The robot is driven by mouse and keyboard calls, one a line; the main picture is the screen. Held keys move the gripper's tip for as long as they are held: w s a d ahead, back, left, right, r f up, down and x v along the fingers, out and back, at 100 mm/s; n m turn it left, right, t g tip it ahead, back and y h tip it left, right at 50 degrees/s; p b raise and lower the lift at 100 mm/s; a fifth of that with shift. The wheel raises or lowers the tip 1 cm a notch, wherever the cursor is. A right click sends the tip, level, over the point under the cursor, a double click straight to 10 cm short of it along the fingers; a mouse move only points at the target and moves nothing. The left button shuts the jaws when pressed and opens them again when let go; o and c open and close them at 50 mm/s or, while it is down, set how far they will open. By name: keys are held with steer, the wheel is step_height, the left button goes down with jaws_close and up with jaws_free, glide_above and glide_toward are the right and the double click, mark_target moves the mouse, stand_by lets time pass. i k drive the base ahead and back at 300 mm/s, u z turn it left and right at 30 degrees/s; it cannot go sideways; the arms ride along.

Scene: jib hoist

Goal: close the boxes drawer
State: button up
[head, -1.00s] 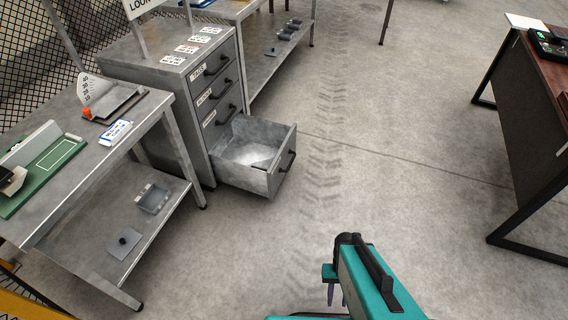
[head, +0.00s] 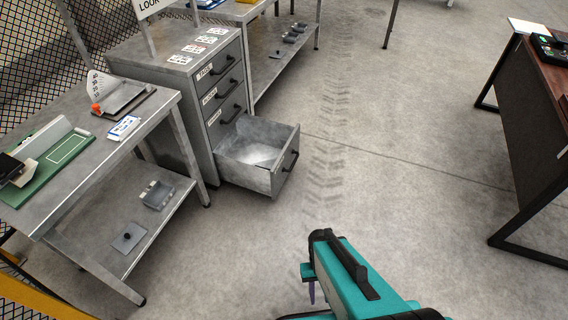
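The grey metal drawer cabinet (head: 187,95) stands left of centre in the head view. Its lowest drawer (head: 262,177) is pulled far out, with a dark bar handle (head: 291,161) on its front. The drawer looks empty inside. The drawers above it are shut; they carry small labels too small to read for sure. My teal arm reaches in from the bottom edge.
A metal workbench (head: 165,110) with a lower shelf stands left of the cabinet, close to the open drawer. Another bench (head: 268,65) stands behind. A dark-sided desk (head: 530,120) is at the right. The concrete floor (head: 400,170) between is clear.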

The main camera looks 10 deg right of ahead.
mark_target(253, 140)
steer(key=z, duration=0.05)
steer(key=i, duration=1)
steer(key=u, duration=0.5)
steer(key=k, duration=1.35)
steer(key=u, duration=1.15)
steer(key=i, duration=1.2)
steer(key=z, duration=0.05)
